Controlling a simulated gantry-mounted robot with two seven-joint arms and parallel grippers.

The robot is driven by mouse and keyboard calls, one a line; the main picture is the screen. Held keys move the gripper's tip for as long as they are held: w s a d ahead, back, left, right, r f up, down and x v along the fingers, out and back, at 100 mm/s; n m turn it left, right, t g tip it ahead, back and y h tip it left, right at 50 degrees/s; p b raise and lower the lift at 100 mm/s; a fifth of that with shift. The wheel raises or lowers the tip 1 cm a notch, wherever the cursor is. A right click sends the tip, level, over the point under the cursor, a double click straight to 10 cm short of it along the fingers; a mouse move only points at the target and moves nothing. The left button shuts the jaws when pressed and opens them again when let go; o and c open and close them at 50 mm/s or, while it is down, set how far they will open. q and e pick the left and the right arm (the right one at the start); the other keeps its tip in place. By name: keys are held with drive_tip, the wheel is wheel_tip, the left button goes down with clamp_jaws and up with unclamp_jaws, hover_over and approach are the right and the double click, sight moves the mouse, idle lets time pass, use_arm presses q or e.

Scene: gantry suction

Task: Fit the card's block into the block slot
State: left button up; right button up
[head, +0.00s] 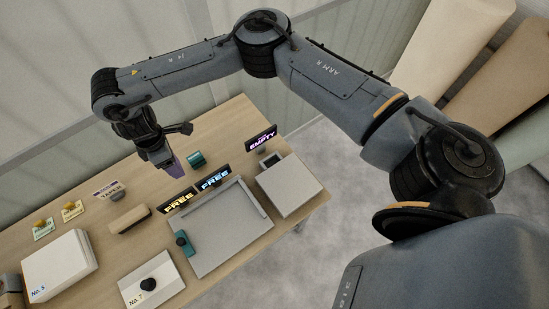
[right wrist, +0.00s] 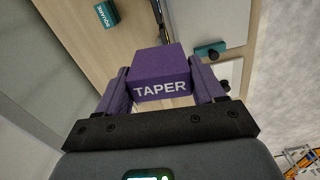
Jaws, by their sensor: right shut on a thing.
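My right gripper (head: 163,160) hangs over the back of the table, shut on a purple block (head: 178,166). In the right wrist view the purple block (right wrist: 161,78) reads TAPER and sits between the two fingers, clear of the table as far as I can tell. A small card stand (head: 109,189) near the back left also reads TAPER. A grey-white box (head: 291,188) at the right has a small dark opening near its back left corner, behind it a sign (head: 261,139) reading EMPTY. I cannot tell whether that opening is the block slot. My left gripper is not in view.
A teal block (head: 195,159) marked SQUARE in the wrist view (right wrist: 106,14) lies near the held block. A wooden block (head: 129,220), a No. 7 plate (head: 167,292) and a No. 5 box (head: 58,268) stand left.

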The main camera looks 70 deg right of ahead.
drive_tip(key=n, duration=0.3)
drive_tip(key=s+n, duration=0.1)
drive_tip(key=shift+s+d, duration=0.1)
drive_tip(key=shift+d, duration=0.15)
drive_tip(key=s+d+f+n, duration=0.5)
drive_tip(key=s+f+n, duration=0.4)
drive_tip(key=s+n, duration=0.45)
drive_tip(key=s+d+f+n, duration=0.1)
drive_tip(key=s+d+f, duration=0.2)
drive_tip(key=s+d, duration=0.5)
drive_tip(key=s+d+f+n, duration=0.1)
drive_tip(key=s+d+f, duration=0.1)
drive_tip(key=s+d, duration=0.6)
drive_tip(key=shift+w+d+f+p, duration=0.1)
drive_tip(key=shift+w+d+f, duration=0.25)
drive_tip(key=shift+w+f, duration=1.45)
drive_tip(key=shift+w+d+f+p, duration=0.15)
drive_tip(key=shift+w+d+f, duration=0.15)
drive_tip(key=shift+w+f, duration=1.55)
drive_tip(key=shift+w+d+f+p, duration=0.1)
drive_tip(key=shift+w+d+f, duration=0.25)
drive_tip(key=shift+w+f, duration=1.45)
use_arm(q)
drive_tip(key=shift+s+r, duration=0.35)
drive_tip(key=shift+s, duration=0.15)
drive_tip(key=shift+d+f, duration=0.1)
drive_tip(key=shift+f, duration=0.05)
use_arm(e)
drive_tip(key=shift+f, duration=0.2)
